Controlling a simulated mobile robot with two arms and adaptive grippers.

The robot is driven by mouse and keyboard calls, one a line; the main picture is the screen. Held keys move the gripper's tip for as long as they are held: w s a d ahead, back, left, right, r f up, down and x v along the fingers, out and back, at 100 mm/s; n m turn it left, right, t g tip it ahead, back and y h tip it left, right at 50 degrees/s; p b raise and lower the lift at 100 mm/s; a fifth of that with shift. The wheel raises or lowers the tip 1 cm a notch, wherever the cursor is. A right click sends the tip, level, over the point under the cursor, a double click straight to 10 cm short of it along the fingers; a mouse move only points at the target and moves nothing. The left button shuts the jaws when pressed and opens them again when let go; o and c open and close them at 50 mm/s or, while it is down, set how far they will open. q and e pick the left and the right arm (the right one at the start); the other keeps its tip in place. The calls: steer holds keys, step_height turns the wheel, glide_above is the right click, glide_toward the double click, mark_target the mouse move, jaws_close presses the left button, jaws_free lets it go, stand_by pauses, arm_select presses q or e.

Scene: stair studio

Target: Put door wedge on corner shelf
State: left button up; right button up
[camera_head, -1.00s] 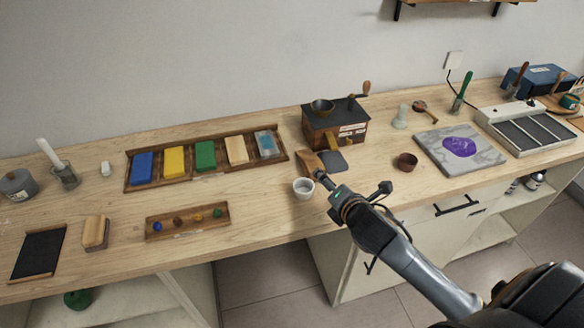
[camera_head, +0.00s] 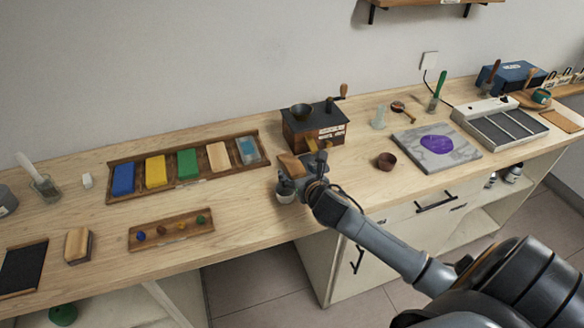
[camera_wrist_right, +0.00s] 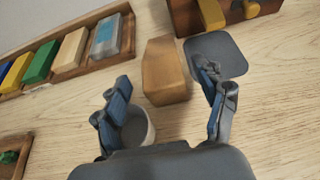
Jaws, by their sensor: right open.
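The door wedge appears to be the small tan wooden block (camera_head: 290,167) on the workbench in front of the box-shaped mill. In the right wrist view the block (camera_wrist_right: 165,72) lies between the two spread fingers. My right gripper (camera_head: 301,172) is open over the block and partly covers it in the head view; it also shows in the right wrist view (camera_wrist_right: 167,80). I cannot tell whether the fingers touch the block. A wooden wall shelf (camera_head: 430,2) on black brackets shows at the top edge; I cannot tell if it is the corner shelf. My left gripper is out of view.
A small white cup (camera_wrist_right: 140,130) stands close by the left finger. The mill (camera_head: 314,125) stands just behind, with a dark grey pad (camera_wrist_right: 216,54) in front. A tray of coloured blocks (camera_head: 112,198) is to the left, a small brown bowl (camera_head: 386,161) to the right.

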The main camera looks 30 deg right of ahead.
mark_target(292, 163)
steer(key=shift+w+d, duration=0.1)
steer(key=shift+w, duration=0.35)
steer(key=shift+p+x, duration=0.55)
steer(key=shift+x, duration=1.75)
steer(key=shift+d+r, duration=0.1)
steer(key=shift+c, duration=0.2)
